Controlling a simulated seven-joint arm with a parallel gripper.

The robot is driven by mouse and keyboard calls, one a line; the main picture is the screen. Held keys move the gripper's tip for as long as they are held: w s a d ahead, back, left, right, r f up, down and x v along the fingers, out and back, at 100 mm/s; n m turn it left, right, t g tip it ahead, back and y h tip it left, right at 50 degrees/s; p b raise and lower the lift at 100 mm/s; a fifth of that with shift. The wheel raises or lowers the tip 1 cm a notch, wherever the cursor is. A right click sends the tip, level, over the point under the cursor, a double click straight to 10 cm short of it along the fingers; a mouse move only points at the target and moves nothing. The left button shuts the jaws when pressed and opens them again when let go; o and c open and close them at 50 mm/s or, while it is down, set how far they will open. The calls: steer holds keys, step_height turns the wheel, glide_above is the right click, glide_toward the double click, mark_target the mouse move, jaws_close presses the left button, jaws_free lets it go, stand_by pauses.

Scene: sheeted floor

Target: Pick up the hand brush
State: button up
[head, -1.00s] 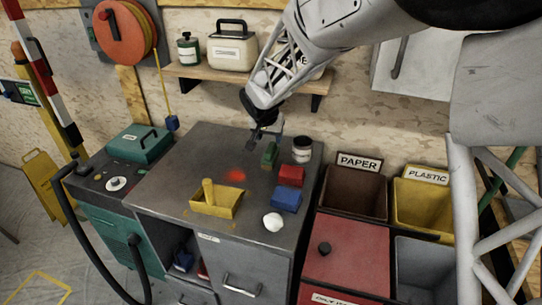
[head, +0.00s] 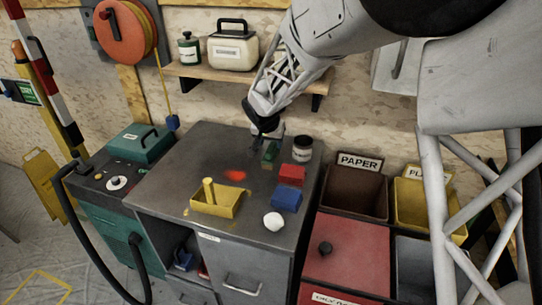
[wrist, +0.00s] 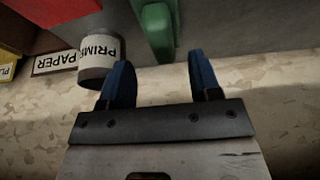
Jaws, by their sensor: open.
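A green object (head: 269,157), which looks like the hand brush, stands near the back of the grey cabinet top, left of a white-labelled jar. In the wrist view the green brush (wrist: 157,28) shows as a narrow upright shape at the top, ahead of the gap between my fingers. My gripper (head: 259,149) is just above and beside it in the head view and partly covers it. The blue fingers of my gripper (wrist: 163,78) are apart with nothing between them. The brush's lower part is hard to make out.
The jar (head: 302,149) stands close on the brush's right. A red block (head: 291,174), a blue block (head: 286,199), a white lump (head: 273,221) and a yellow dustpan (head: 222,208) are nearer the front. A shelf (head: 240,76) hangs behind. Bins stand at right.

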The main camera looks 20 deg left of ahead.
mark_target(271, 146)
steer(key=shift+a+x, duration=0.2)
steer(key=shift+x, duration=1.95)
steer(key=c, duration=1.1)
steer(key=shift+o, duration=0.2)
steer(key=shift+r, duration=0.15)
steer(key=shift+r, duration=4.9)
